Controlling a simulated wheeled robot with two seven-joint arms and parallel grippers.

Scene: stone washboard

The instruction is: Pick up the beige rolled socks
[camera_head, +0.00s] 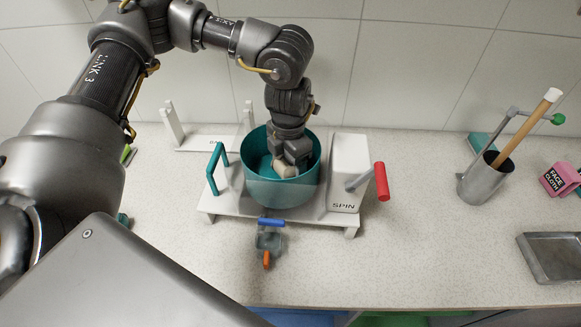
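The beige rolled socks (285,170) lie inside the teal tub (284,192) of the spinner, near its middle. My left gripper (286,160) reaches down into the tub from above, its fingers at the socks' upper side. The fingers and part of the socks overlap in the view, so I cannot tell whether the gripper is open or shut on them. My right gripper is not in view.
The spinner's white housing (348,168) has a red-handled crank (381,181) on its right. A teal handle (214,167) stands left of the tub. A metal cup (482,181) with a wooden stick, a pink face-cloth box (559,178) and a grey tray (552,257) sit at right.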

